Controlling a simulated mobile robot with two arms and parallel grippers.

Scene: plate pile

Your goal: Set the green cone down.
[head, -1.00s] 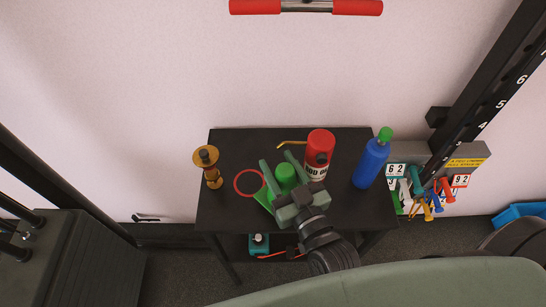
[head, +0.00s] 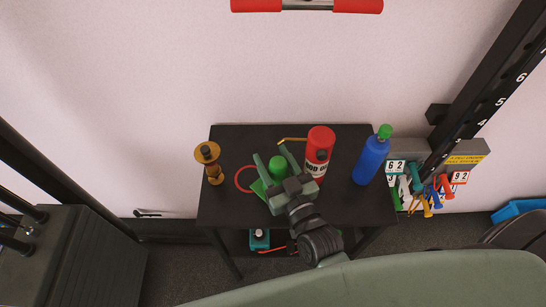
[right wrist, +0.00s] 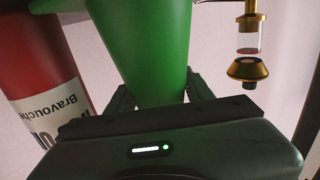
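The green cone (head: 278,165) is over the black table, between the fingers of my right gripper (head: 274,160). A flat green part (head: 259,193) shows just left of the gripper, probably its base. In the right wrist view the cone (right wrist: 155,45) fills the middle, narrowing toward the palm, with a finger on each side. My right gripper is shut on the cone. Whether the cone touches the table is hidden. My left gripper is not in view.
On the black table (head: 228,145) stand a red can (head: 319,140) close right of the cone, a blue bottle (head: 371,160) farther right and an amber-gold item (head: 210,163) at left. A red ring (head: 238,183) lies beside the cone.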

